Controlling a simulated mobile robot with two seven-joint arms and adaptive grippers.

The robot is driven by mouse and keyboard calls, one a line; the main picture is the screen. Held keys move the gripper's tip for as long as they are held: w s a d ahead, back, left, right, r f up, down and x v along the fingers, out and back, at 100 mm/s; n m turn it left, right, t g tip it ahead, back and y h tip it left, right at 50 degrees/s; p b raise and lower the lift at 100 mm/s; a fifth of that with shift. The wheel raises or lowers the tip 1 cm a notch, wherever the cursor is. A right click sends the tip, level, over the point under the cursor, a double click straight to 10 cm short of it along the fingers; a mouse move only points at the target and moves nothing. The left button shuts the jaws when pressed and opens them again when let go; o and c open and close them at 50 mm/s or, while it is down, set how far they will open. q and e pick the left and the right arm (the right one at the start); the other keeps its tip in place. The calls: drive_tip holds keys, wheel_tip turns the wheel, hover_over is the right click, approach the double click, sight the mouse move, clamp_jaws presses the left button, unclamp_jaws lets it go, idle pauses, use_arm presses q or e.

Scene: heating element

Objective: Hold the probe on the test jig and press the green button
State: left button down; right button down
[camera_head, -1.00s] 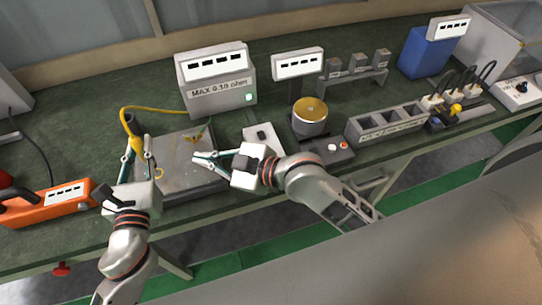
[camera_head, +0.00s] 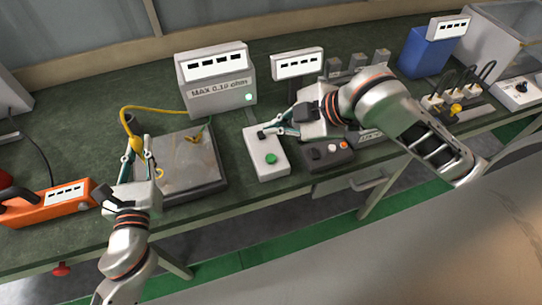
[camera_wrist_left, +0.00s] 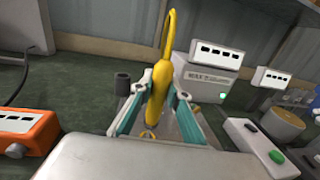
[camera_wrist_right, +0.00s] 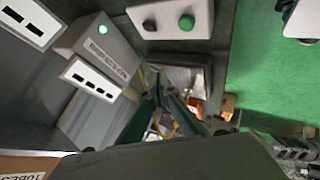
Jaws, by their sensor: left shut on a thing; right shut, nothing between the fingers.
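My left gripper (camera_head: 138,153) is shut on the yellow probe (camera_wrist_left: 158,88), held upright at the left edge of the grey test jig (camera_head: 180,182). Whether the probe's tip touches the jig cannot be told. The green button (camera_head: 271,158) is on the front part of a white box (camera_head: 264,171); it also shows in the left wrist view (camera_wrist_left: 276,157) and the right wrist view (camera_wrist_right: 186,22). My right gripper (camera_head: 268,131) is shut and empty, its tips by the black knob at the back of that box, behind the button.
A meter marked MAX 0.10 ohm (camera_head: 218,95) with a lit green lamp stands behind the jig. A yellow cable (camera_head: 160,109) runs to the probe. An orange meter (camera_head: 62,202) lies at left. A dark box with buttons (camera_head: 329,158) sits right of the white box.

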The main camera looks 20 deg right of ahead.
sight(273, 159)
drive_tip(key=shift+f, duration=0.1)
drive_tip(key=shift+f, duration=4.35)
drive_tip(key=shift+f, duration=0.1)
drive_tip(key=shift+f, duration=0.35)
drive_tip(key=shift+f, duration=0.5)
drive_tip(key=shift+r, duration=0.95)
drive_tip(key=shift+r, duration=0.1)
drive_tip(key=shift+r, duration=2.4)
